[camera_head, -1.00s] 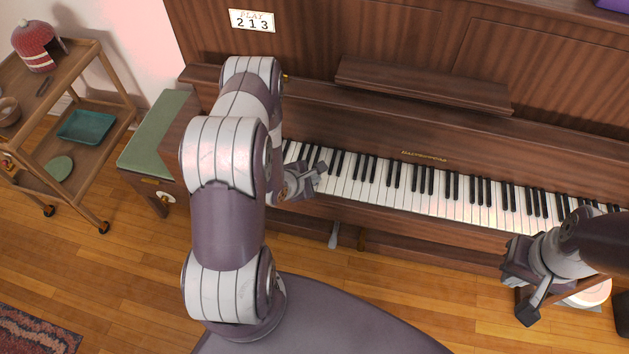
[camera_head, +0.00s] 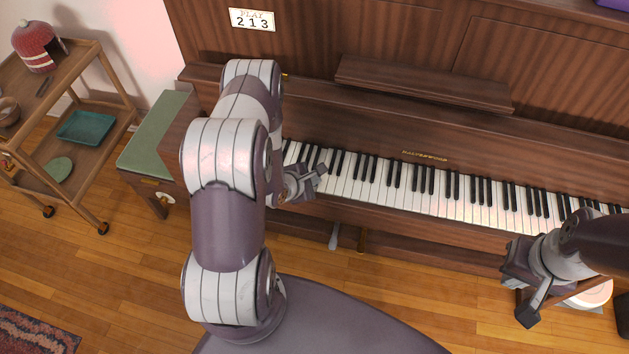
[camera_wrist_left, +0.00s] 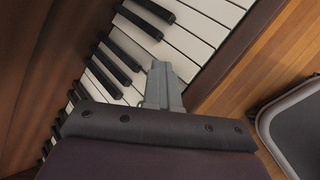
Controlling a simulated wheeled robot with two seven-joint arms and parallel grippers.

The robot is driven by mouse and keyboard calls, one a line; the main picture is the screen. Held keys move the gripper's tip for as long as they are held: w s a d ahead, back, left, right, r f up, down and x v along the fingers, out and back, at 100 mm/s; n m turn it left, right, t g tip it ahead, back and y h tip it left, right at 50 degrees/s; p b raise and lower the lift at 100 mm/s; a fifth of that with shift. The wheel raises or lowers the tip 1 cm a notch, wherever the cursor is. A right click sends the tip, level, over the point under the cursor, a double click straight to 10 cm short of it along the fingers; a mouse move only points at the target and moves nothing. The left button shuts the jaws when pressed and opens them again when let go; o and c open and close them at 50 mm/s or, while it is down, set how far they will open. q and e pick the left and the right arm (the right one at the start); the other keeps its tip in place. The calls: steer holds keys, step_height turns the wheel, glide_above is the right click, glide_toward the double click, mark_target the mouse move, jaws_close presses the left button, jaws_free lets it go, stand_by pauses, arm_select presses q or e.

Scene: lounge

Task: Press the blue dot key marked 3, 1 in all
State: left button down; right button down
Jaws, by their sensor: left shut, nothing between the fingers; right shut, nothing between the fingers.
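The piano keyboard (camera_head: 415,195) runs across the upright piano, and it also shows in the left wrist view (camera_wrist_left: 185,40). No blue dot and no key mark 3 can be made out on the visible keys. My left gripper (camera_head: 318,170) is shut and empty over the white keys near the keyboard's left end. In the left wrist view its closed fingers (camera_wrist_left: 160,72) are over the front part of the white keys; contact cannot be told. My left arm and gripper hide some left keys. My right gripper (camera_head: 518,300) is shut and empty in front of the keyboard's right part.
A card reading PLAY 2 1 3 (camera_head: 252,20) is on the piano's upper panel. A music ledge (camera_head: 425,85) juts out above the keys. A green-topped bench (camera_head: 155,130) and a wooden trolley (camera_head: 95,70) stand at left. A round white-topped stool (camera_head: 592,293) is at lower right.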

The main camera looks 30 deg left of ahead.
arm_select(q)
steer(key=shift+s+d+f, duration=0.15)
steer(key=shift+s+f, duration=0.25)
steer(key=shift+f, duration=0.05)
stand_by(0.3)
steer(key=shift+w+r+p, duration=0.3)
steer(key=shift+r+p, duration=0.55)
steer(key=shift+p, duration=0.05)
steer(key=shift+r, duration=0.3)
steer(key=shift+w+r, duration=0.1)
steer(key=shift+w, duration=0.05)
steer(key=shift+r+p, duration=0.3)
steer(key=shift+p, duration=0.2)
step_height(320, 180, up, 4)
steer(key=p, duration=0.4)
steer(key=shift+r, duration=0.25)
steer(key=shift+f, duration=0.1)
